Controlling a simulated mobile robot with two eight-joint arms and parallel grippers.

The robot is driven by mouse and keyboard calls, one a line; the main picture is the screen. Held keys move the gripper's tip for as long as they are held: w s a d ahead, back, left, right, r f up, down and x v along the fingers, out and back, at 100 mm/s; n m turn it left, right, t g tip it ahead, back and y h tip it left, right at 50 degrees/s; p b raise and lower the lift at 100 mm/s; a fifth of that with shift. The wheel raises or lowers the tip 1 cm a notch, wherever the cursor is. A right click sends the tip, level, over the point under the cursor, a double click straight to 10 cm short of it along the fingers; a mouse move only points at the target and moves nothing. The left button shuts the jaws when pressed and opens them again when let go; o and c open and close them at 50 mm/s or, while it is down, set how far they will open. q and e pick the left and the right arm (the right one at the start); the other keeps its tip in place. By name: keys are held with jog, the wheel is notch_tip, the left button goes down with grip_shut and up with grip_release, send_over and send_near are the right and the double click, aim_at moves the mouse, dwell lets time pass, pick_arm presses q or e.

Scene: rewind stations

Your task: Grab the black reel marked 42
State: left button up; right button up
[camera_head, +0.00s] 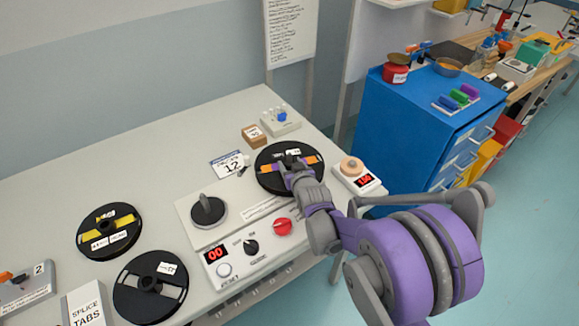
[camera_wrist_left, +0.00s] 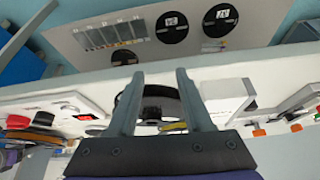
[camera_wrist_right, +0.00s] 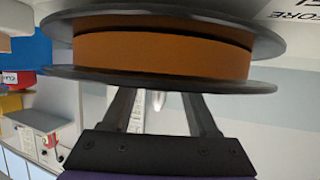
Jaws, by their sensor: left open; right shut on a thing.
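A black reel with orange tape (camera_head: 262,178) is at the right end of the rewind station (camera_head: 190,222); its white label is too small to read. My right gripper (camera_head: 292,160) is shut on this reel from above; in the right wrist view the reel (camera_wrist_right: 160,52) fills the top, its rim hiding the fingertips. A black reel with yellow tape (camera_head: 92,241) and a black reel with a grey inside (camera_head: 125,301) lie on the table at left. I cannot read a 42 on any reel. My left gripper (camera_wrist_left: 155,82) is open and empty, outside the head view.
A card reading 12 (camera_head: 231,165), a small scale (camera_head: 356,175) and a splice tabs box (camera_head: 86,306) stand nearby. A blue cabinet (camera_head: 400,125) is at right. The table's back left is clear.

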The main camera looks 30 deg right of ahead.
grip_shut()
